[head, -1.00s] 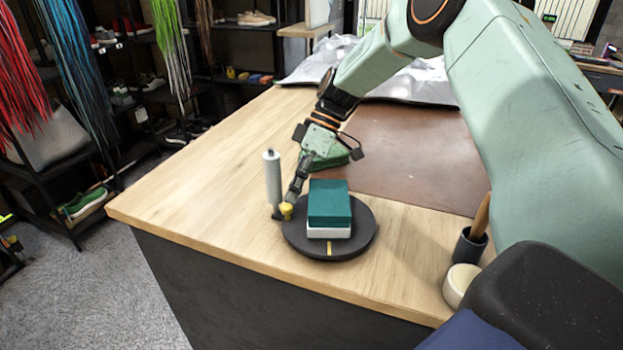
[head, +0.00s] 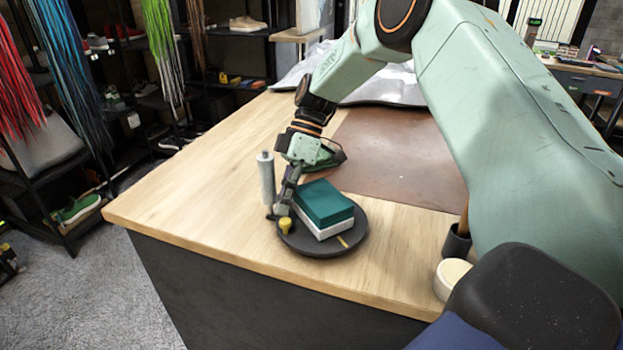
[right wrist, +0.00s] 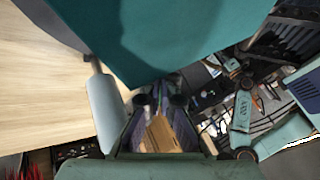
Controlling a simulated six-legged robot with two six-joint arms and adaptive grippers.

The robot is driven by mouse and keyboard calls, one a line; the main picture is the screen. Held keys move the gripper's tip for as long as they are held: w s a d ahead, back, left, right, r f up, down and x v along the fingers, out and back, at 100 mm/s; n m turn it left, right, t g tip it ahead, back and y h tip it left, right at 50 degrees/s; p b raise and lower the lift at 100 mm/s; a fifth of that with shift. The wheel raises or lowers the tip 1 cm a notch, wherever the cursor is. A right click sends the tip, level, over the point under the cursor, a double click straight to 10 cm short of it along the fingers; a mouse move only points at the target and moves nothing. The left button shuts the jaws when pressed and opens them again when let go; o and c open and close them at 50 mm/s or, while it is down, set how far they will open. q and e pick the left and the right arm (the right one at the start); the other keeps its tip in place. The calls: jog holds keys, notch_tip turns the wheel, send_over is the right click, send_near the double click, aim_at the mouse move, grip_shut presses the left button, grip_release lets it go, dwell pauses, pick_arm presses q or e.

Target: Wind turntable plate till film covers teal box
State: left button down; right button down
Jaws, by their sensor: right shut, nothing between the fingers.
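The round dark turntable plate (head: 309,245) lies on the wooden table near its front edge. The teal box (head: 325,202) sits on it, white along its lower part, turned at an angle. A yellow knob (head: 285,225) stands at the plate's left rim. The upright pale roll (head: 267,178) stands just left of the plate; no film is clearly visible on the box. My right gripper (head: 281,208) is shut and empty, its tips close to the knob; contact is unclear. The right wrist view shows the teal box (right wrist: 165,35) close above the fingers (right wrist: 160,100) and the roll (right wrist: 104,105) left. My left gripper is out of view.
A brown mat (head: 400,155) covers the table behind the plate. A green item (head: 325,158) lies partly behind my right gripper. A dark holder (head: 457,244) and a round pale-topped item (head: 452,278) stand at right. Bare wood is free at left.

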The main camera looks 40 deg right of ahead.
jog(key=shift+s+n, duration=0.1)
jog(key=shift+n, duration=0.2)
jog(key=shift+s+a+n+g, duration=0.25)
jog(key=shift+s+n+g, duration=0.15)
jog(key=shift+n+g, duration=0.1)
dwell(0.4)
